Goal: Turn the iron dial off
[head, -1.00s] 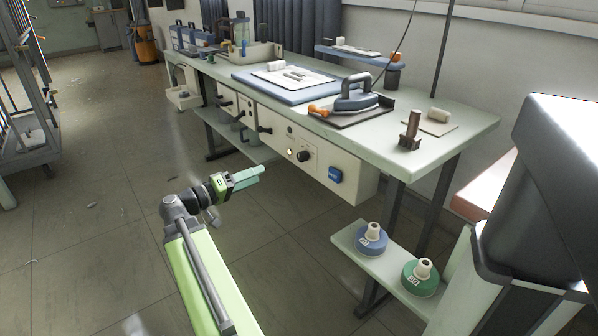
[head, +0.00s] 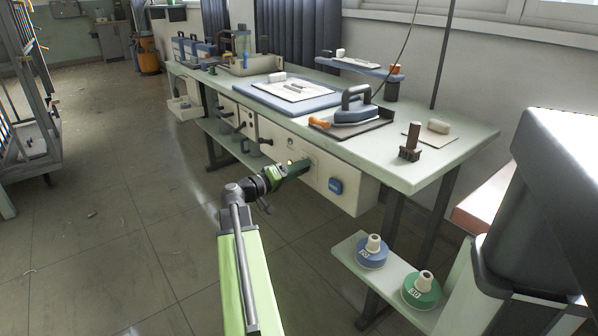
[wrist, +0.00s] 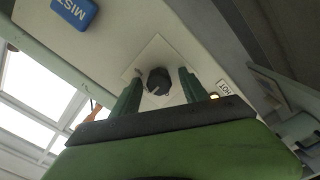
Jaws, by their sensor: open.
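The dial (wrist: 159,81) is a dark round knob with a pale pointer mark, on a light square plate on the table's front panel. In the wrist view my gripper (wrist: 160,76) is open, with one green finger on each side of the dial; I cannot tell whether either touches it. A small lit lamp (wrist: 214,96) glows beside a HOT label (wrist: 223,86). In the head view my gripper (head: 304,166) reaches the front panel and hides the dial. The iron (head: 356,108) rests on a dark pad on the tabletop above.
A blue MIST button (head: 335,186) sits on the panel (head: 350,198) to the right of my gripper. The floor (head: 130,250) to the left is open.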

